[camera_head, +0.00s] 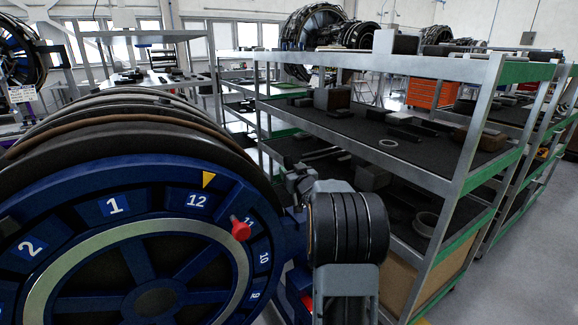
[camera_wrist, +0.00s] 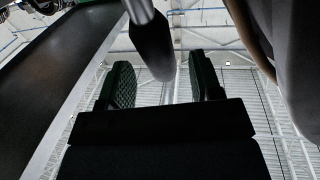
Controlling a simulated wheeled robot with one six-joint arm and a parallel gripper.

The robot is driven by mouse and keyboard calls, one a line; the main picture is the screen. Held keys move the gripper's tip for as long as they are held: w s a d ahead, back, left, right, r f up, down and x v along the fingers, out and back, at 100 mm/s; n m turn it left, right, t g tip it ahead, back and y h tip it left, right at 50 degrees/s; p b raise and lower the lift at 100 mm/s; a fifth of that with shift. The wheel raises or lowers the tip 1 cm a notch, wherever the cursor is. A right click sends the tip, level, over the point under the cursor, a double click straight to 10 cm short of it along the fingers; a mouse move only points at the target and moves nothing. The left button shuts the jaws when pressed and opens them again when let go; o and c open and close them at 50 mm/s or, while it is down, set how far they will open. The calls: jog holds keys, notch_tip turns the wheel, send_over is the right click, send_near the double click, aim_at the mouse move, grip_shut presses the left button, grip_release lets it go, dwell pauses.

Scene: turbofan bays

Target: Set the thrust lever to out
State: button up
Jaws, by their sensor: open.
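In the wrist view a dark, rounded grip on a pale metal rod, which looks like the thrust lever (camera_wrist: 153,48), comes down from the top. Its lower end lies between the two finger lines of my gripper (camera_wrist: 160,62) in the picture. The fingers are apart, with a gap on both sides of the grip; I cannot tell how far ahead of them it is. In the head view my arm stands at centre right, and I cannot make out the fingers or the lever there.
A blue numbered wheel (camera_head: 190,204) with a red knob (camera_head: 241,229) and yellow pointer fills the left, close to my arm. A metal shelf rack (camera_head: 478,130) with parts stands behind and right. Open floor (camera_head: 525,250) shows at far right.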

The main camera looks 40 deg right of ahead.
jog(key=shift+x, duration=1.55)
jog(key=shift+a, duration=0.1)
grip_shut()
